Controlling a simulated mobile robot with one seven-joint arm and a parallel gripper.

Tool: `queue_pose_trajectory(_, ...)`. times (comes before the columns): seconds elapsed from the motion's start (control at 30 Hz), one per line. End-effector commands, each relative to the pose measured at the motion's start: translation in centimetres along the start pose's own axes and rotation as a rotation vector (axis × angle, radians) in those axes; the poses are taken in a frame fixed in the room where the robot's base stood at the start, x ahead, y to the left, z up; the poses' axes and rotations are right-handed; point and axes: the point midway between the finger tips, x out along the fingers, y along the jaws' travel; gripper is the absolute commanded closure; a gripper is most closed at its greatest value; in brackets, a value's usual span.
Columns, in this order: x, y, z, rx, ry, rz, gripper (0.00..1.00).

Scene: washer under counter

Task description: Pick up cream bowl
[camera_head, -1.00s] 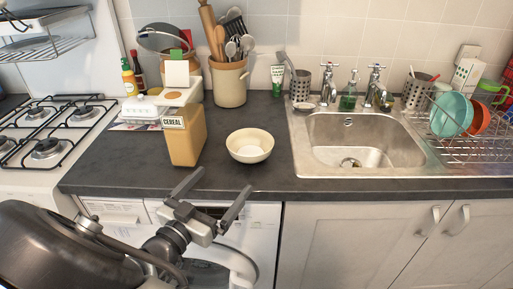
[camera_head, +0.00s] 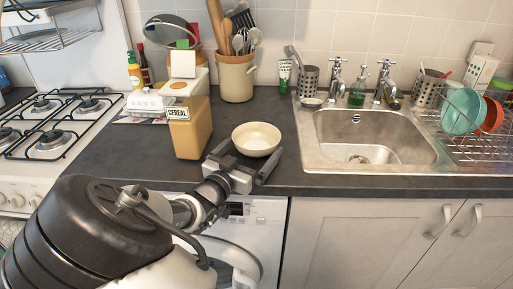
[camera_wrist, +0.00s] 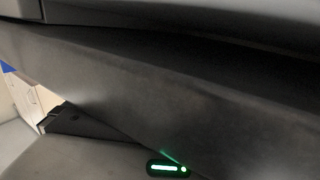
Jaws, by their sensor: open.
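The cream bowl (camera_head: 256,138) stands upright on the dark worktop, between the cereal box and the sink. It looks empty. My gripper (camera_head: 245,160) is open at the worktop's front edge, just in front of the bowl. Its right finger (camera_head: 270,165) points toward the bowl's front right side, and the left finger is near the bowl's front left. I cannot tell whether either finger touches the bowl. The wrist view shows mostly a dark surface close up, and I cannot make out the bowl there.
A cereal box (camera_head: 191,129) stands close to the left of the gripper and bowl. A utensil pot (camera_head: 236,78) is behind the bowl. The sink (camera_head: 372,136) is to the right, with bare worktop (camera_head: 287,150) between. A gas hob (camera_head: 55,125) is at far left.

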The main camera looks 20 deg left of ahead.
Motion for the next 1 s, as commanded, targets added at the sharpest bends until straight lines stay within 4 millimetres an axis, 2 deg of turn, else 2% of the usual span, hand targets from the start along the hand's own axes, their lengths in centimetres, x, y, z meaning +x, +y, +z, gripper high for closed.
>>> queue_pose_trajectory(0.2, 0.1, 0.0, 0.0, 0.0, 0.0, -0.001, 0.0)
queue_pose_trajectory(0.47, 0.1, 0.0, 0.0, -0.001, 0.0, -0.001, 0.41)
queue_pose_trajectory(0.77, 0.1, 0.0, -0.2, 0.0, 0.002, 0.0, 0.41)
queue_pose_trajectory(1.0, 0.1, 0.0, -1.2, 0.0, 0.001, 0.0, 0.41)
